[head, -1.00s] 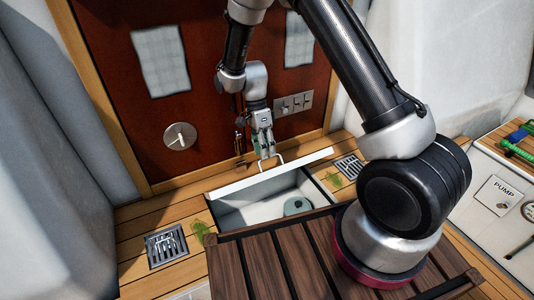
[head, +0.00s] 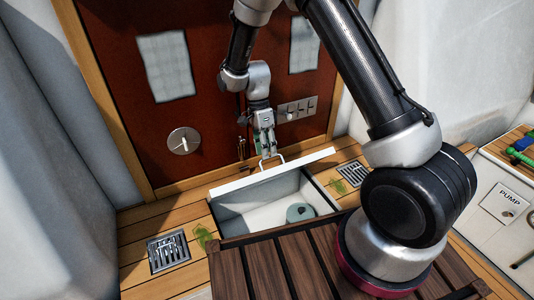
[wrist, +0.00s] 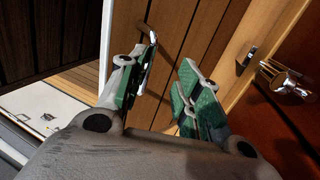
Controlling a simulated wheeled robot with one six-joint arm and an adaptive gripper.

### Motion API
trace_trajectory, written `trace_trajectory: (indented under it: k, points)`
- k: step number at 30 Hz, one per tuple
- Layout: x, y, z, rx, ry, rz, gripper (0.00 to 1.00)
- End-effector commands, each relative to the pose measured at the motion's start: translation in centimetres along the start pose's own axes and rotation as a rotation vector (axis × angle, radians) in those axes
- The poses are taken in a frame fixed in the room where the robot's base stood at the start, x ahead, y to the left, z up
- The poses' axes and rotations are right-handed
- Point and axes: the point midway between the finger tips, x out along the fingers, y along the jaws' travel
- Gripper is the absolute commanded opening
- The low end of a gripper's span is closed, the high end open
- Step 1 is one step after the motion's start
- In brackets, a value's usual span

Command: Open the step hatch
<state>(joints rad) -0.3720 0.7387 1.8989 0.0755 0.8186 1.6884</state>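The step hatch lid (head: 240,184) is raised and stands steeply, with its pale edge facing up in the head view. Its metal handle (head: 272,160) is on the far side. The open compartment (head: 262,208) has pale walls and holds a round grey-green object (head: 299,212). My gripper (head: 265,152) is just above the handle. In the wrist view the fingers of my gripper (wrist: 160,68) are apart with nothing between them. There the handle (wrist: 150,36) lies beyond the left fingertip, on the lid's wooden planks (wrist: 178,40). Whether a finger touches it, I cannot tell.
A red-brown panel (head: 110,60) with a round knob (head: 183,141) and a switch plate (head: 297,109) rises behind the hatch. Floor drains lie left (head: 168,251) and right (head: 352,174). A slatted wooden surface (head: 290,268) is in front. White walls flank both sides.

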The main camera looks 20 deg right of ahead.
Motion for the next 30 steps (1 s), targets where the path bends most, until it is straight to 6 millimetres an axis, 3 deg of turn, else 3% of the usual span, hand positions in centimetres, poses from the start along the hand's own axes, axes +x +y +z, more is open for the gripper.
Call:
trace_trajectory:
  k: [6,13,18,30]
  points:
    - [-5.2,0.0,0.0,0.000,0.000,-0.002,0.30]
    - [-9.1,0.1,0.0,0.001,0.001,0.003,0.30]
    - [-10.1,0.2,0.0,0.001,0.001,0.006,0.30]
    - [-10.2,0.2,0.0,-0.051,0.001,0.007,0.30]
